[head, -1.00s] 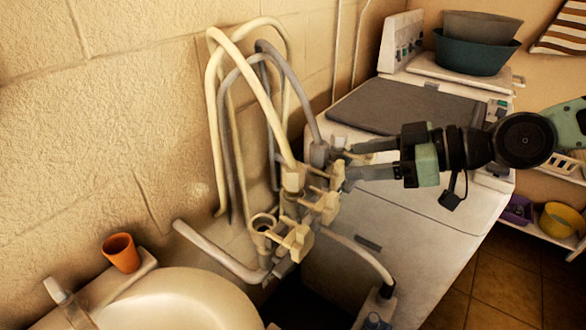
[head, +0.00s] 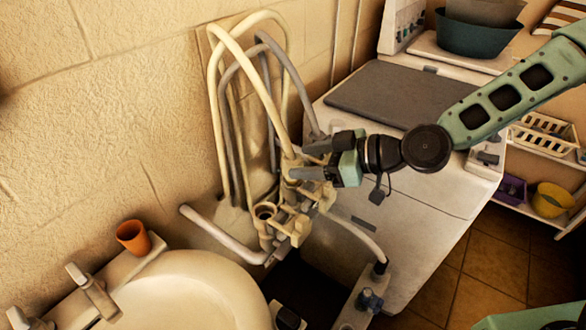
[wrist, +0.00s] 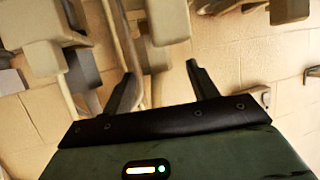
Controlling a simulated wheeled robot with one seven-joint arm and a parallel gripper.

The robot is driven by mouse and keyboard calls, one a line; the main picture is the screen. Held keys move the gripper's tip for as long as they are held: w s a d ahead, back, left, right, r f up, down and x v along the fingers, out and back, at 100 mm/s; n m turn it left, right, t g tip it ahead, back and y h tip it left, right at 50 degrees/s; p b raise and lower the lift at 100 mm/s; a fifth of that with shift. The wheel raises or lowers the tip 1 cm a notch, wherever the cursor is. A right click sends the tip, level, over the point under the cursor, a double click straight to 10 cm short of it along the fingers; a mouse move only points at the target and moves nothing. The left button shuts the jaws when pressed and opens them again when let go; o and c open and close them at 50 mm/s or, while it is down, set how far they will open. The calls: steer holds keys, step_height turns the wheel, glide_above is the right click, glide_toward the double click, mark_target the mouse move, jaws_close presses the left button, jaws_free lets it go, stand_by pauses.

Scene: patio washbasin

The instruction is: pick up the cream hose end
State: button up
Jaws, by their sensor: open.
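The cream hose (head: 262,88) arches up against the wall and comes down to its blocky cream end (head: 291,160) at a cluster of cream valves (head: 290,222). My gripper (head: 303,160) is open, and its fingers reach in from the right at the height of this end. The near finger partly covers the end, and I cannot tell whether they touch.
A grey hose (head: 285,72) arches beside the cream one, its lower end partly behind my gripper. A white washing machine (head: 415,185) stands at right under my arm. A basin (head: 185,290) with an orange cup (head: 133,237) is at lower left. Pipes and valves crowd the wall.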

mark_target(294, 158)
steer(key=x, duration=0.1)
steer(key=p+x, duration=0.1)
steer(key=x, duration=0.1)
steer(key=p+x, duration=0.1)
steer(key=x, duration=0.1)
steer(key=shift+w+a+r, duration=0.1)
steer(key=shift+w+r, duration=0.1)
steer(key=shift+w+a+f, duration=0.15)
steer(key=shift+a+f, duration=0.1)
steer(key=c, duration=1)
steer(key=shift+c, duration=0.6)
steer(key=shift+r, duration=0.1)
